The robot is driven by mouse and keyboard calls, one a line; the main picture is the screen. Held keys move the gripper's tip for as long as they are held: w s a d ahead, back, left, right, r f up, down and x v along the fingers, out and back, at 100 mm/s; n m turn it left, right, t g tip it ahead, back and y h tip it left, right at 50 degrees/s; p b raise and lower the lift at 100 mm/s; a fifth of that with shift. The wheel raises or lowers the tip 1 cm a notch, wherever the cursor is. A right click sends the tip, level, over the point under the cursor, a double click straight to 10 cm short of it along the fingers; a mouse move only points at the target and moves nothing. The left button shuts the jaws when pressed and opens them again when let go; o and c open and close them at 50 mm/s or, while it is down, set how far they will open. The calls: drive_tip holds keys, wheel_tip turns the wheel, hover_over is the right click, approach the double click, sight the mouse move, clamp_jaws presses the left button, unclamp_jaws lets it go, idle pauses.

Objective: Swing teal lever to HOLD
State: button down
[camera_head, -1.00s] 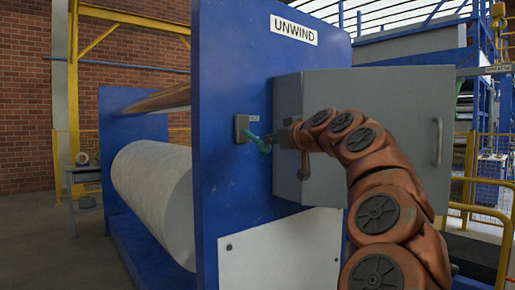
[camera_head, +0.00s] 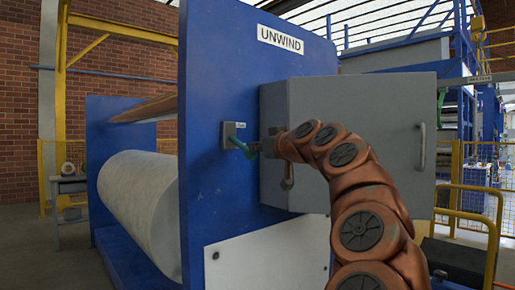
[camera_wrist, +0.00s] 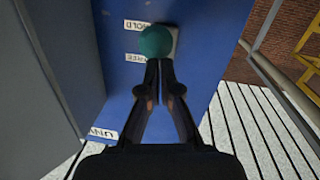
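The teal lever (camera_head: 240,147) sticks out from a small grey plate (camera_head: 229,134) on the blue unwind frame and slopes down to the right in the head view. Its round teal knob (camera_wrist: 156,42) shows in the wrist view, beside and between the HOLD label (camera_wrist: 134,25) and the FREE label (camera_wrist: 136,58). My gripper (camera_wrist: 159,64) has its two fingertips together, right at the knob's near side. Whether they touch it I cannot tell. Nothing shows between the fingers. In the head view my gripper (camera_head: 266,147) is at the lever's outer end, small and partly hidden.
A grey cabinet (camera_head: 350,100) juts out just right of the lever, close beside my arm. The blue panel with the UNWIND sign (camera_head: 281,39) stands behind. A large white roll (camera_head: 140,205) lies at left. Yellow rails (camera_head: 480,205) stand at right.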

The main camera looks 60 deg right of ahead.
drive_tip(key=s+a+r+b, duration=0.2)
drive_tip(key=s+a+r, duration=0.2)
drive_tip(key=s, duration=0.6)
drive_tip(key=a, duration=0.2)
drive_tip(key=shift+s+a, duration=0.25)
drive_tip(key=shift+a, duration=0.15)
